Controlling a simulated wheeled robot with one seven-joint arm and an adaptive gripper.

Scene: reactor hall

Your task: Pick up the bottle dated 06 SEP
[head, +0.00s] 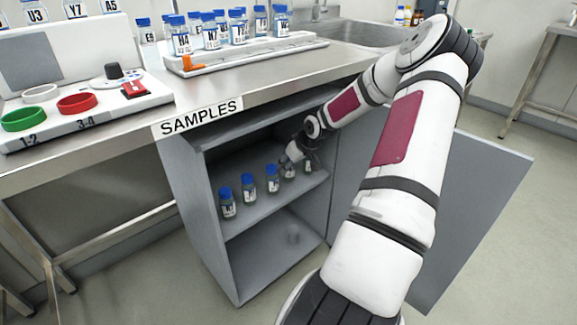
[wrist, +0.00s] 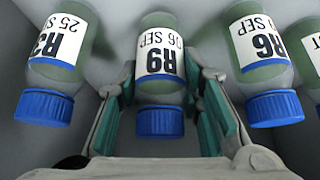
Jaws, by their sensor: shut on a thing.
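The bottle labelled R9, 06 SEP (wrist: 160,75) has a blue cap, and its label appears upside down in the wrist view. My gripper (wrist: 168,125) is shut on this bottle, with one green-padded finger on each side of it. In the head view my gripper (head: 292,152) is inside the open cabinet, at the right part of the row of bottles, and partly hides the bottle. The bottle appears to be still at shelf level.
In the wrist view, bottle R3 (wrist: 55,55) is close on the left and R6 (wrist: 262,60) close on the right. Other bottles (head: 227,203) stand leftward on the cabinet shelf (head: 265,212). The cabinet door (head: 470,210) is open. More bottles stand on the counter rack (head: 250,53).

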